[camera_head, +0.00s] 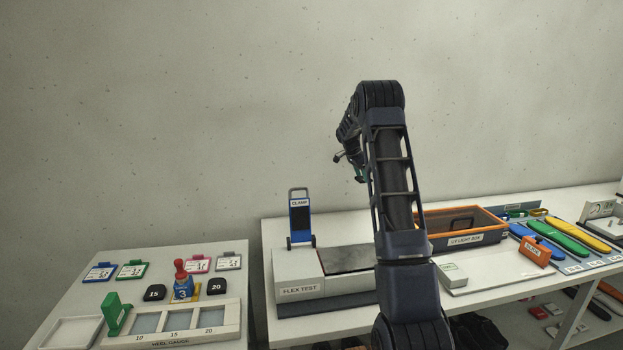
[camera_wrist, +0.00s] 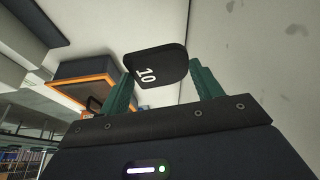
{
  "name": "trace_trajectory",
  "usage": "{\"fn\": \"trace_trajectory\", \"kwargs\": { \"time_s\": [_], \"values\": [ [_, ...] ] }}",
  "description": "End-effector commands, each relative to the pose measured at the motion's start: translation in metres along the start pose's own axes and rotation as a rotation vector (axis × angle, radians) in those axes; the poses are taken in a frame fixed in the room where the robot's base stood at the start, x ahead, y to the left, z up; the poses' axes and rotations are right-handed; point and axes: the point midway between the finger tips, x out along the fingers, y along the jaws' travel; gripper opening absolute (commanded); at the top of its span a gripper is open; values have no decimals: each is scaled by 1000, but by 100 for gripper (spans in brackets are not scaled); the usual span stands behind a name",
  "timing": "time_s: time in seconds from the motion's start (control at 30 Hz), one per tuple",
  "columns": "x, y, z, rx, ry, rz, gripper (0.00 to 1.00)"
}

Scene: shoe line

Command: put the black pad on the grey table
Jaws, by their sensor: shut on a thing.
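My gripper (camera_wrist: 160,72) is shut on a black pad (camera_wrist: 168,65) marked "10", held between its green fingers in the wrist view. In the head view my gripper (camera_head: 358,172) is raised in front of the wall, above the bench, partly behind my arm; the pad cannot be made out there. The pale grey table (camera_head: 85,300) is at lower left in the head view, well to the left of and below my gripper. Black pads marked "15" (camera_head: 155,293) and "20" (camera_head: 216,286) lie on it.
The flex test unit (camera_head: 297,291), blue clamp (camera_head: 300,220) and UV light box (camera_head: 466,240) are on the right bench.

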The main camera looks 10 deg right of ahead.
Motion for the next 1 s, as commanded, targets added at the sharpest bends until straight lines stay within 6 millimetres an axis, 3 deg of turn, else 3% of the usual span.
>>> {"fn": "trace_trajectory", "kwargs": {
  "time_s": [0.13,0.27,0.47,0.7,0.9,1.0],
  "values": [
    [7,4,11,-62,-1,-24,42],
    [23,13,39,-211,-3,-83,42],
    [52,40,103,-552,-3,-225,42],
    [75,89,188,-978,-4,-403,42],
    [80,124,236,-1215,-3,-505,42],
    [80,136,249,-1284,-2,-533,42]
  ]
}}
